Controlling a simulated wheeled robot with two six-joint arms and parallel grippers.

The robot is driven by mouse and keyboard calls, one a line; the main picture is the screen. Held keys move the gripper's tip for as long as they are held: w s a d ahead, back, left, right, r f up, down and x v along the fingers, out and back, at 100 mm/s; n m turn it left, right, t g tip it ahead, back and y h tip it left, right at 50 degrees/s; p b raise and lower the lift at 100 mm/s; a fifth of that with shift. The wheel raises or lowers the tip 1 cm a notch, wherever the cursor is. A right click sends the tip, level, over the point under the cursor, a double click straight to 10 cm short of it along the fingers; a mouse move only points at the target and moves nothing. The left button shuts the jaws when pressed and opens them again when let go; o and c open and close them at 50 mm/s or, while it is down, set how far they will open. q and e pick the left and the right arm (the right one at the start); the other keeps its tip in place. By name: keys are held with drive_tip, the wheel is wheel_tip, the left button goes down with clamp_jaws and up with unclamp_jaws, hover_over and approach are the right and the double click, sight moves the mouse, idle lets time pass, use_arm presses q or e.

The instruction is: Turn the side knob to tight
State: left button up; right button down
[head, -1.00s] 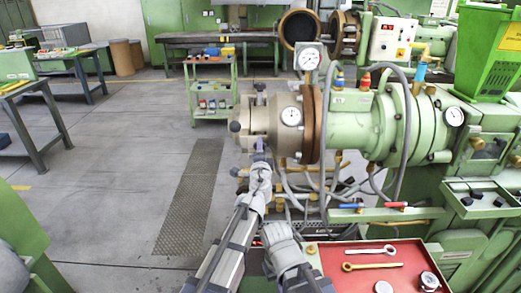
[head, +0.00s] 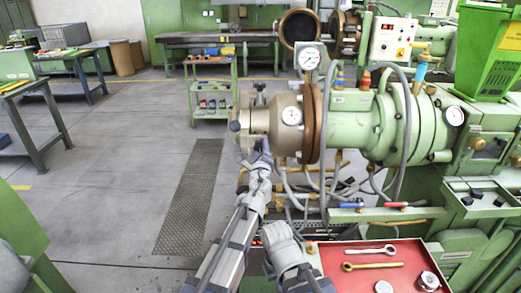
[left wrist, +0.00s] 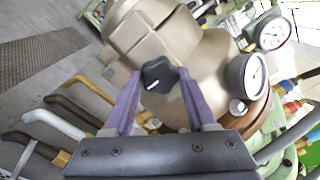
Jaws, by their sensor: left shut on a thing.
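The side knob (left wrist: 159,73) is black with a white pointer mark, set on the tan metal extruder head (left wrist: 185,40). The mark points to the lower left in the left wrist view. My left gripper (left wrist: 160,80) has its two purple fingers on either side of the knob and is shut on it. Any tight or loose label is too small to read.
Other black knobs stand on the head's top (head: 259,87) and left side (head: 235,126). A pressure gauge (head: 291,116) and hoses (head: 315,180) are close by on the right. A red tray (head: 400,262) with wrenches is at the lower right.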

idle(0.6)
use_arm(q)
drive_tip(key=o, duration=1.4)
drive_tip(key=shift+s, duration=0.55)
drive_tip(key=s, duration=0.6)
drive_tip(key=shift+s, duration=0.35)
use_arm(e)
drive_tip(key=shift+s+d, duration=0.65)
drive_tip(key=shift+s, duration=0.2)
